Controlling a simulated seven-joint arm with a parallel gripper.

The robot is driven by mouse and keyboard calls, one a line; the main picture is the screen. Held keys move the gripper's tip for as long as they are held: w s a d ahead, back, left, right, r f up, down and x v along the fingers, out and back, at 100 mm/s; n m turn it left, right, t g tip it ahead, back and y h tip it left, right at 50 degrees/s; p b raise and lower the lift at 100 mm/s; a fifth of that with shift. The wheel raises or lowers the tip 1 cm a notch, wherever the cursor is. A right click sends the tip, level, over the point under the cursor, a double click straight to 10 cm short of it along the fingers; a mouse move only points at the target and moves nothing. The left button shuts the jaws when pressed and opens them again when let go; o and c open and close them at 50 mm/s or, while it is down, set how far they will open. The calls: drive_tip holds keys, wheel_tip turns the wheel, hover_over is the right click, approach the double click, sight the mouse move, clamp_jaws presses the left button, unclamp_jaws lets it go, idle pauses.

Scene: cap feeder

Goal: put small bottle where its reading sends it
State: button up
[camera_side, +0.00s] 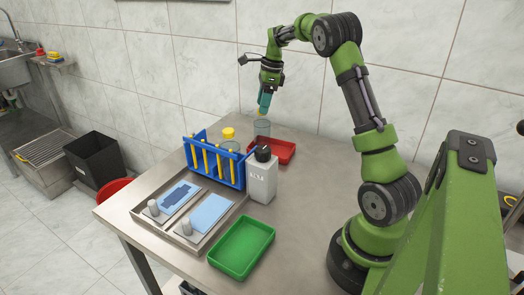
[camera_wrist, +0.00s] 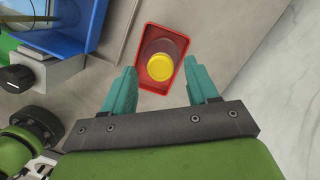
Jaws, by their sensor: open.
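A clear bottle (camera_side: 262,129) stands in the red tray (camera_side: 285,152) at the back of the table. Its round yellow cap (camera_wrist: 159,65) faces the camera in the wrist view, inside the red tray (camera_wrist: 143,79). My gripper (camera_side: 264,109) points down just above this bottle in the side view. Its teal fingers (camera_wrist: 158,72) are apart, with the cap between them in the picture; contact cannot be told. A second yellow cap (camera_side: 228,133) tops a clear vessel partly hidden behind the blue rack. No reading is legible on either.
A metal tray (camera_side: 225,217) holds two flat plates with blue faces and grey knobs. A green tray (camera_side: 268,232) lies at the front.

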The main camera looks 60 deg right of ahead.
wheel_tip(320, 180, up, 10)
drive_tip(key=s+d, duration=0.1)
drive_tip(key=s, duration=0.1)
drive_tip(key=s+a+r+n+t, duration=0.1)
drive_tip(key=a+r+n, duration=0.15)
drive_tip(key=a, duration=0.25)
drive_tip(key=a+r+n+t, duration=0.1)
drive_tip(key=a+r+n, duration=0.1)
drive_tip(key=a+n, duration=0.25)
drive_tip(key=s+a+f+n+t, duration=0.1)
drive_tip(key=s+a+f+n, duration=0.2)
drive_tip(key=s+a+n, duration=0.5)
drive_tip(key=s+a+f+n+t, duration=0.2)
drive_tip(key=s+a+n, duration=0.6)
drive_tip(key=a, duration=0.7)
drive_tip(key=shift+f+n+y, duration=0.3)
drive_tip(key=shift+f+n, duration=0.3)
drive_tip(key=shift+n, duration=0.3)
